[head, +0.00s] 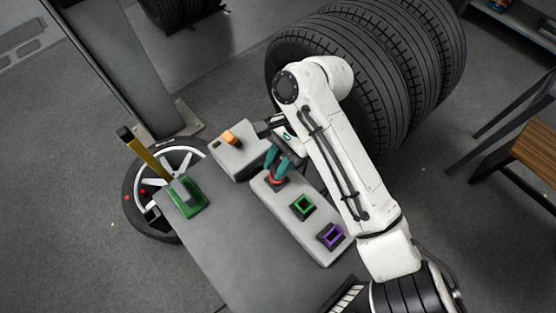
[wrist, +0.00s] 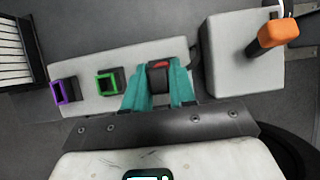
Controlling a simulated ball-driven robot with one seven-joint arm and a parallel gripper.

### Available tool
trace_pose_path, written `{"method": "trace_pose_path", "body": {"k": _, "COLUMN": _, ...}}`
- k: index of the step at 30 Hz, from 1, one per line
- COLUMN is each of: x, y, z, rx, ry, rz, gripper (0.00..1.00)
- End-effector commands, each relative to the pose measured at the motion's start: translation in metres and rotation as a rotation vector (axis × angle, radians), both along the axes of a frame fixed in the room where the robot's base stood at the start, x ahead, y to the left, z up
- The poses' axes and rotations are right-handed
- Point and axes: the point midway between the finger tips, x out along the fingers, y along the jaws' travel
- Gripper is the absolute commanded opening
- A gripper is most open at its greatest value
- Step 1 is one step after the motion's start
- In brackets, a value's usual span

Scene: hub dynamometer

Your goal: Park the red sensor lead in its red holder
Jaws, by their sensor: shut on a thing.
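My gripper (head: 279,168) has teal fingers and reaches down over the end of the light grey holder block (head: 320,252) nearest the grey box. In the wrist view my gripper (wrist: 160,88) is shut on the red sensor lead (wrist: 160,80), a dark piece with red at its far end. In the head view a red part shows low between the fingers, with a dark base under it, at the place of the red holder (head: 277,182). The fingers hide most of the lead and holder, so I cannot tell how deep the lead sits.
A green holder (head: 304,207) and a purple holder (head: 331,236) stand along the same block. A grey box (head: 236,157) with an orange handle (head: 231,138) is close by. A green stand (head: 188,198) with a yellow bar stands by a wheel (head: 140,215). Large tyres (head: 400,60) rise behind my arm.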

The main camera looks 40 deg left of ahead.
Motion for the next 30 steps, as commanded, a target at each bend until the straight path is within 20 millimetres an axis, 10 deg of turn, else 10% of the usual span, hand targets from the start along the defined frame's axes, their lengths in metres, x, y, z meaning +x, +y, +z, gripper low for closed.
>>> {"method": "trace_pose_path", "body": {"k": 20, "x": 0.000, "y": 0.000, "z": -0.013, "rx": 0.000, "ry": 0.001, "rz": 0.000, "gripper": 0.00}}
{"method": "trace_pose_path", "body": {"k": 21, "x": 0.000, "y": 0.000, "z": -0.013, "rx": 0.000, "ry": 0.001, "rz": 0.000, "gripper": 0.29}}
{"method": "trace_pose_path", "body": {"k": 30, "x": 0.000, "y": 0.000, "z": -0.013, "rx": 0.000, "ry": 0.000, "rz": 0.000, "gripper": 0.55}}
